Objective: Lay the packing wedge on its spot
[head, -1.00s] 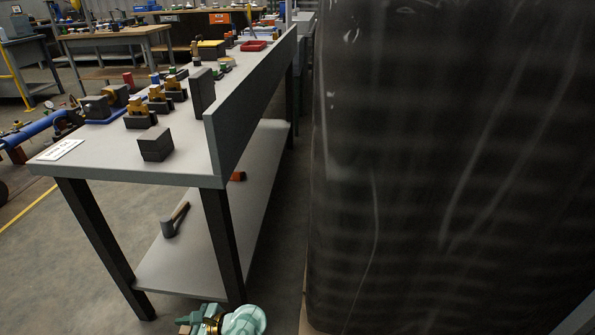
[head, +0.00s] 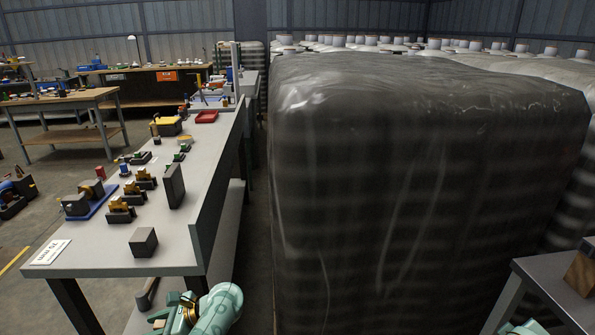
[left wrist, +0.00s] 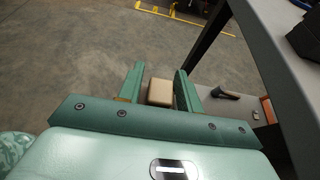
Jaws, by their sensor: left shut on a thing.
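My left gripper (left wrist: 158,84) is shut on a tan block-like piece, which I take to be the packing wedge (left wrist: 159,92), in the left wrist view. The fingers hide its sides. In the head view the left gripper (head: 174,318) is at the bottom edge, in front of the near end of the grey bench (head: 110,262); what it holds cannot be made out there. I cannot tell which place is the wedge's spot.
A dark block (head: 143,242), an upright dark plate (head: 175,187) and several parts stand on the bench, with a white label (head: 50,252) at its near left corner. A tall wrapped stack (head: 400,190) fills the middle. A brown wooden piece (head: 582,272) sits on a table (head: 545,272) at right.

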